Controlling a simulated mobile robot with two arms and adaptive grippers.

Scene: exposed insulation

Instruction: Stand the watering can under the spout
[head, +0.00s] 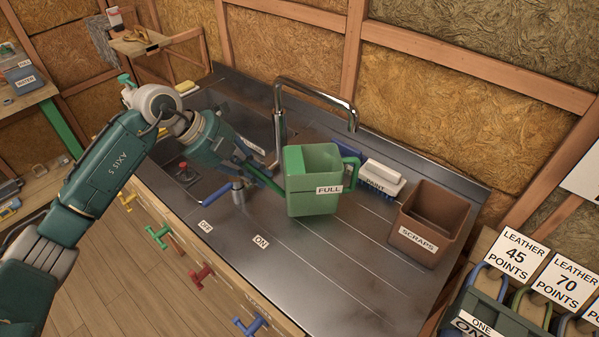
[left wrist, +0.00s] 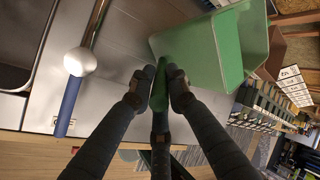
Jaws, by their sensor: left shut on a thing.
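The green watering can (head: 312,190) is upright, with a FULL label on its front and a loop handle on its right. My left gripper (head: 264,178) is shut on a green tube at the can's left side. In the left wrist view the fingers (left wrist: 160,95) close around this tube, beside the can's body (left wrist: 205,55). I cannot tell whether the can's base touches the counter. The metal spout (head: 325,96) arches behind and above the can. Its downturned end (head: 353,123) is to the upper right of the can. My right gripper is out of view.
A blue tap lever (head: 222,196) stands near the OFF and ON labels on the metal counter (head: 340,285). The counter's front is clear.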

